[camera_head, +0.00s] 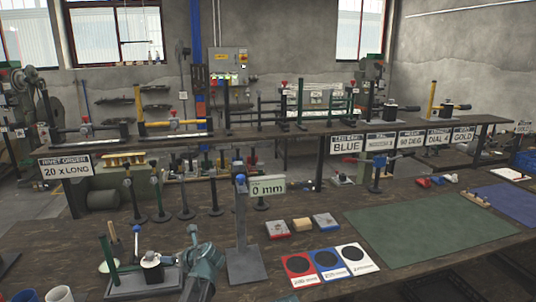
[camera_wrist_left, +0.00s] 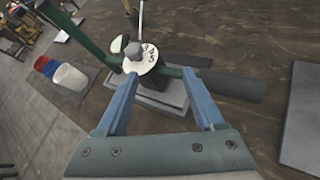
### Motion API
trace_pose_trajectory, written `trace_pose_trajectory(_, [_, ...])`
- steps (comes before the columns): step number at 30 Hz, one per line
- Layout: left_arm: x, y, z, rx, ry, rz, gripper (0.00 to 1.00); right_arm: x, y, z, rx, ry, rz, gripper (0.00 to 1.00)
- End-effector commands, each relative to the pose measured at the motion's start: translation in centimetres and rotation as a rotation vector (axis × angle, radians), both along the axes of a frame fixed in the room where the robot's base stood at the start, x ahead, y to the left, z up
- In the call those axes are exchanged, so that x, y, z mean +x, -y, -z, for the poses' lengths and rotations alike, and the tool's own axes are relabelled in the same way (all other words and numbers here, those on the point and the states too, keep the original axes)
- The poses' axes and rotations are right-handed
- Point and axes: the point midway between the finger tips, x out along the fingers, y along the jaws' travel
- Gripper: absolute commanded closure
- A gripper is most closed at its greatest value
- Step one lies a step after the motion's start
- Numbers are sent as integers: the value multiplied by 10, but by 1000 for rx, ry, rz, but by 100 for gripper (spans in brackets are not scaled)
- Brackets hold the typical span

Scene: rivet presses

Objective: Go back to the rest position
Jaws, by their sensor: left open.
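My left gripper (camera_head: 183,260) is low over the front left of the bench in the head view, just right of a small press (camera_head: 150,262). In the left wrist view its two blue fingers (camera_wrist_left: 160,76) are apart, with nothing held between them. Beyond the tips is a white disc (camera_wrist_left: 142,60) with dark lettering and a grey knob on top, on a stacked grey base (camera_wrist_left: 160,98). A green bar (camera_wrist_left: 80,33) runs beside it. I cannot tell whether the fingers touch the press. My right gripper is in neither view.
A grey stand with a blue ball (camera_head: 241,220) rises just right of my left arm. Cups (camera_head: 60,294) stand at the bottom left. Red, blue and white cards (camera_head: 328,262) and a green mat (camera_head: 430,222) lie to the right. A long rack (camera_head: 290,135) of tools stands behind.

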Motion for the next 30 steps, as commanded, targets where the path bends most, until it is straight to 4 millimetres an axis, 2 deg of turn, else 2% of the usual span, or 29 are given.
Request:
trace_pose_trajectory(8, [-30,31,15,-241,127,-164,30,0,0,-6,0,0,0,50])
trace_pose_trajectory(14, [-68,69,33,-513,257,-397,30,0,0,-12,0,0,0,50])
trace_pose_trajectory(22, [-154,147,61,-937,443,-972,30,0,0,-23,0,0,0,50])
trace_pose_trajectory(26, [-200,183,69,-1053,509,-1288,30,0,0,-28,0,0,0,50])
trace_pose_trajectory(30, [-243,215,73,-1096,562,-1590,30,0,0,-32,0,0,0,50])
